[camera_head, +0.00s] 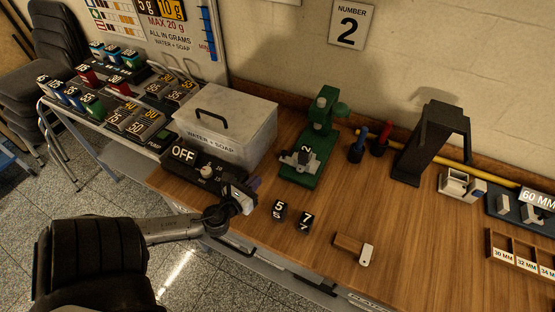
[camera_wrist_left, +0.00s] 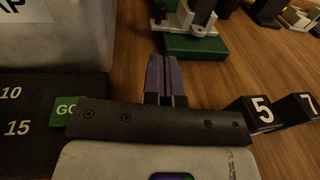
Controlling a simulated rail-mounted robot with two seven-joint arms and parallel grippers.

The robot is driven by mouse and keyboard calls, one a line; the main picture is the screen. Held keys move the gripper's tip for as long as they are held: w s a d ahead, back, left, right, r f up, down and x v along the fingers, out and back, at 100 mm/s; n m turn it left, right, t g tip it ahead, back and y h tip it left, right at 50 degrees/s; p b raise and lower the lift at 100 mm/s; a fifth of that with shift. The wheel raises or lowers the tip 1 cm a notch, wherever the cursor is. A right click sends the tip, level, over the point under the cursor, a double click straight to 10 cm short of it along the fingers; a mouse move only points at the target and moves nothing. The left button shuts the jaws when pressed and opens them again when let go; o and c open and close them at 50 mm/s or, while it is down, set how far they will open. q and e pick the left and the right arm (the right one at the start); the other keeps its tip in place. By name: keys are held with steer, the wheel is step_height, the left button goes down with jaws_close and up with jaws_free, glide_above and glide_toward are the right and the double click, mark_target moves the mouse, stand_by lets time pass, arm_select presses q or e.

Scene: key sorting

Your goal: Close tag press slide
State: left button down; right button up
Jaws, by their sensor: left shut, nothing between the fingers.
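The green tag press (camera_head: 322,120) stands on the wooden table near the back wall. A grey metal slide part (camera_head: 300,158), with a tag marked 2, sits at the front of its green base. In the left wrist view the green base (camera_wrist_left: 195,46) and the grey slide part (camera_wrist_left: 190,20) show at the top, beyond the fingertips. My left gripper (camera_head: 254,184) is shut and empty, in front and to the left of the press, apart from it. Its fingers (camera_wrist_left: 165,75) are together in the left wrist view. My right gripper is not in view.
The OFF control box (camera_head: 190,172) and the water-and-soap tank (camera_head: 230,125) stand left of the press. Number blocks 5 (camera_head: 280,210) and 7 (camera_head: 305,222) lie in front of it. Red and blue tools (camera_head: 357,146) stand right of it. The table front right has free room.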

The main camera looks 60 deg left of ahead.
mark_target(282, 155)
arm_select(q)
steer(key=p+x, duration=0.1)
steer(key=x, duration=0.9)
steer(key=shift+a+r+p, duration=0.1)
steer(key=shift+p, duration=0.3)
steer(key=shift+x, duration=1)
steer(key=x, duration=0.4)
steer(key=a+x, duration=0.1)
steer(key=x, duration=0.2)
steer(key=shift+s+a+r+b, duration=0.1)
steer(key=shift+s+r+b, duration=0.1)
steer(key=shift+b, duration=0.1)
